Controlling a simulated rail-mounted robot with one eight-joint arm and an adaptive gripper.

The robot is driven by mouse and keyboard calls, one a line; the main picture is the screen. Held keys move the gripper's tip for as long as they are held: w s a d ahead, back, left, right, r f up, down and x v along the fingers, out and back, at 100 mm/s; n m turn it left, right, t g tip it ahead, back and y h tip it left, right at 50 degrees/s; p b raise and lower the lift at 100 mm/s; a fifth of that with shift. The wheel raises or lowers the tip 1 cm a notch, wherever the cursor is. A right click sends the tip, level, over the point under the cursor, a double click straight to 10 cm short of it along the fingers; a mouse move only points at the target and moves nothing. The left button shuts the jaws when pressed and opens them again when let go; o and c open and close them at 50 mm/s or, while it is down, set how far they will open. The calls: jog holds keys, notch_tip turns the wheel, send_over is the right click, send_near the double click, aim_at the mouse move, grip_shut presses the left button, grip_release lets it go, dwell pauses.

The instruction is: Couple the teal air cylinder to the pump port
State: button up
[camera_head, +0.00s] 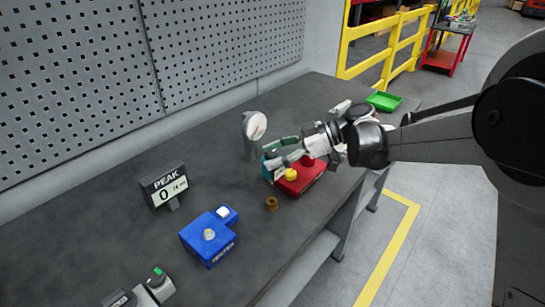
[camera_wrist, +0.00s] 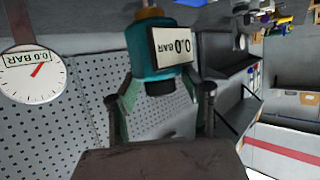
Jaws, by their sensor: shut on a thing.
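The teal air cylinder (camera_wrist: 150,62) is between my gripper's fingers (camera_wrist: 160,88) in the wrist view, with a brass-coloured part at one end, a black part at the other and a display reading 0.0 BAR. In the head view my gripper (camera_head: 270,161) is shut on the cylinder (camera_head: 267,173), which is partly hidden by the fingers. It is beside a red block (camera_head: 306,180) with a yellow part on it. I cannot tell whether they touch. No pump port is clearly identifiable.
A round gauge (camera_head: 254,126) stands behind my gripper and reads 0.0 BAR in the wrist view (camera_wrist: 30,74). A brown ring (camera_head: 271,204), a blue tester (camera_head: 209,236) and a PEAK display (camera_head: 163,186) stand on the dark bench. A green tray (camera_head: 384,101) lies at the far end.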

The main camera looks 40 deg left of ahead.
aim_at(274, 181)
jog(key=shift+f+b, duration=2)
jog(key=shift+f, duration=0.9)
jog(key=shift+b, duration=0.55)
jog(key=shift+f+b, duration=1.3)
jog(key=shift+f, duration=0.3)
jog(key=o, duration=1.5)
jog(key=v, duration=1.2)
